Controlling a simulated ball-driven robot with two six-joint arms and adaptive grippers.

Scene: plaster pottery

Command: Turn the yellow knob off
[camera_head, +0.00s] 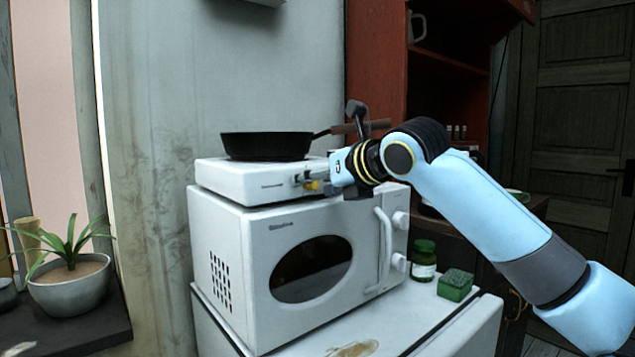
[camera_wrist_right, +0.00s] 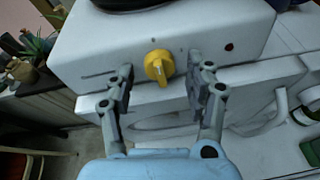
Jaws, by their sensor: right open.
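The yellow knob (camera_wrist_right: 158,66) is on the front face of a white hot plate (camera_head: 245,183). In the head view only a bit of the knob (camera_head: 312,186) shows beside my gripper. My right gripper (camera_wrist_right: 160,88) is open, with one finger to each side of the knob in the wrist view. The fingers appear apart from the knob, and nothing is between them but the knob area. In the head view the right gripper (camera_head: 308,181) reaches the hot plate's front from the right. My left gripper is not in view.
A black pan (camera_head: 266,146) sits on the hot plate, its handle pointing right. The hot plate stands on a white microwave (camera_head: 240,263). A green jar (camera_head: 424,262) and a green box (camera_head: 455,284) stand to the right. A potted plant (camera_head: 69,285) is at left.

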